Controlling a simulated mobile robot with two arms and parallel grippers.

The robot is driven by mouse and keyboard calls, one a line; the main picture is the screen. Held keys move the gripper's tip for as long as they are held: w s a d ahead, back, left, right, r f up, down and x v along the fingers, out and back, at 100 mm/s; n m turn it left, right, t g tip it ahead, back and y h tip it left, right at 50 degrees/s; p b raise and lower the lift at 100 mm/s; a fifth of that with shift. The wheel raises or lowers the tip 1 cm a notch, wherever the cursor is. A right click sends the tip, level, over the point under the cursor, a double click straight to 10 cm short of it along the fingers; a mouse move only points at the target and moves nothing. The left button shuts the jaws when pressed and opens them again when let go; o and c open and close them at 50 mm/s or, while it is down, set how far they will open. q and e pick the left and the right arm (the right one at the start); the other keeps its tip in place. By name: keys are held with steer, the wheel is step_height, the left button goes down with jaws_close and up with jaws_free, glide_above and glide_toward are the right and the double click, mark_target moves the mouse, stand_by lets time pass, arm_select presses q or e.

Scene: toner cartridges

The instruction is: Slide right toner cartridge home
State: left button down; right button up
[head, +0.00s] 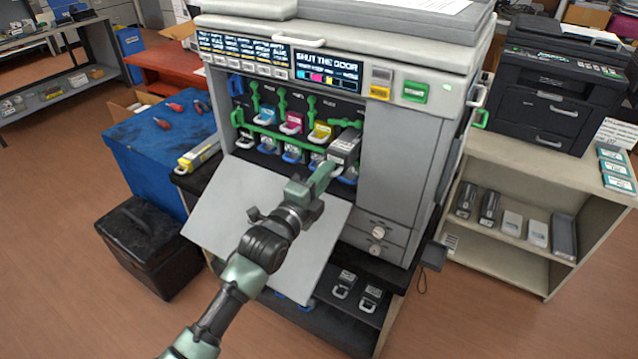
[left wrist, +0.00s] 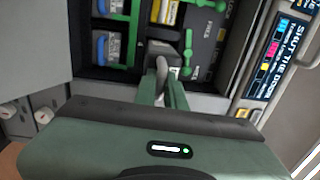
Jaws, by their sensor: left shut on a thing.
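The right toner cartridge (head: 345,145) is grey-black and sits in the rightmost bay of the open printer (head: 405,150), with its front part sticking out past the neighbouring cartridges. My left gripper (head: 328,168) is shut on its front handle, and its fingers hide part of that handle. In the left wrist view, the cartridge's dark end (left wrist: 165,48) and pale handle show beyond the fingertips of my left gripper (left wrist: 163,88). How deep the cartridge sits is hard to tell. My right gripper is not in view.
Cyan, magenta (head: 291,122) and yellow (head: 321,131) cartridges stand in the bays to the left, with green levers around them. The printer's lowered front door (head: 230,205) lies under my left arm. The printer's display (head: 327,67) reads "SHUT THE DOOR".

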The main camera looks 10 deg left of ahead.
arm_select(q)
steer(key=b+x, duration=0.1)
steer(key=x, duration=0.2)
steer(key=b+x, duration=0.2)
steer(key=x, duration=0.2)
steer(key=shift+w+d+f, duration=0.1)
steer(key=shift+w+f, duration=0.15)
steer(key=shift+w+d+r+b, duration=0.1)
steer(key=shift+w+d+b, duration=0.1)
steer(key=shift+w+b, duration=0.25)
steer(key=c, duration=1.4)
jaws_free()
steer(key=shift+o, duration=0.3)
steer(key=shift+f, duration=0.2)
steer(key=o, duration=0.3)
steer(key=shift+o, duration=0.2)
steer(key=shift+r, duration=0.1)
steer(key=shift+r, duration=0.1)
